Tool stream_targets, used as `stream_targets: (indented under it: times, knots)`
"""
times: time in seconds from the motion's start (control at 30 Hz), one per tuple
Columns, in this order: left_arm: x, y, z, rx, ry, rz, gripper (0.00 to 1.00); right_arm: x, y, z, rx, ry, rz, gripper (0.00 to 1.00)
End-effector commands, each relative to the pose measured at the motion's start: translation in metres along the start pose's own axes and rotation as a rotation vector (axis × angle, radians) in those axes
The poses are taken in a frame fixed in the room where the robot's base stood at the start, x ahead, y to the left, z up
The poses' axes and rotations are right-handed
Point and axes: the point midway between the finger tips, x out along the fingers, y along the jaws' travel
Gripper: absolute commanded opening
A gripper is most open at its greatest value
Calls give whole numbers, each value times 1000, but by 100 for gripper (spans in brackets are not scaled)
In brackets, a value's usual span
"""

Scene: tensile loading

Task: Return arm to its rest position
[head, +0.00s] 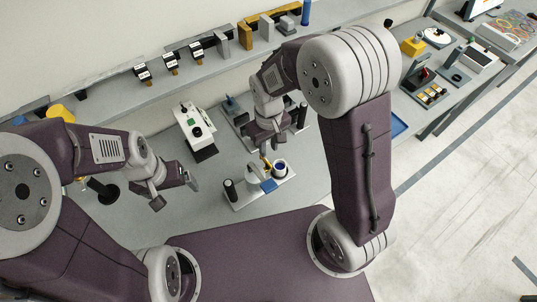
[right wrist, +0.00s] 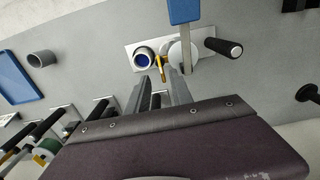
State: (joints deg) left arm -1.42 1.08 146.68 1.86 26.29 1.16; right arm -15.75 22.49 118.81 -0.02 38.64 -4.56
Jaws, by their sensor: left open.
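My left gripper (head: 176,193) is open and empty over the left part of the bench, its two fingers spread apart. My right gripper (head: 267,144) points down above a white base plate (head: 250,203) on the bench. In the right wrist view its two fingers (right wrist: 158,80) stand apart with a gap between them. A small yellow piece (right wrist: 161,66) shows near their tips, beside a cup with a blue inside (right wrist: 143,58). I cannot tell whether a finger touches it. The plate also carries a white disc, a blue bar (right wrist: 184,12) and a black-handled cylinder (right wrist: 223,47).
A white device with a green display (head: 191,122) stands on the bench between my arms. Several small black fixtures (head: 170,62) line the back shelf. A blue tray (right wrist: 15,77) and a grey cup (right wrist: 41,58) lie off to one side. Another bench is at the right.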

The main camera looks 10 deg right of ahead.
Motion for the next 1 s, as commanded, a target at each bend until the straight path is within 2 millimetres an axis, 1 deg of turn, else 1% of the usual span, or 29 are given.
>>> stream_targets:
  times: [0.13, 0.57, 0.63, 0.67, 0.7, 0.73, 0.77, 0.8, 0.9, 1.0]
  knots:
    - [1, 0, 0, 0, 0, 0, 90, -7, 0, 0, 0, -1, 0, 27]
    - [1, 0, 0, 0, 0, 0, 90, -6, 0, 0, 0, -1, 0, 27]
    - [10, 0, 1, 0, 0, 0, 90, 0, 6, -1, 20, 9, 1, 27]
    - [20, 0, 2, 0, 0, 0, 90, 2, 14, -3, 42, 31, 3, 27]
    - [35, -1, 4, 0, 0, 0, 90, 8, 26, 6, 83, 47, 6, 27]
    - [46, -1, 5, 0, 0, 0, 90, 14, 34, 18, 119, 53, 6, 27]
    - [55, -1, 6, 0, 0, 0, 90, 21, 41, 32, 159, 61, 6, 27]
    - [64, -1, 7, 0, -1, 0, 90, 28, 47, 51, 210, 72, 5, 27]
    - [72, -1, 8, 0, -1, 0, 90, 43, 50, 89, 310, 88, 3, 27]
    - [66, -1, 7, 0, 0, 0, 90, 48, 44, 111, 354, 85, -1, 27]
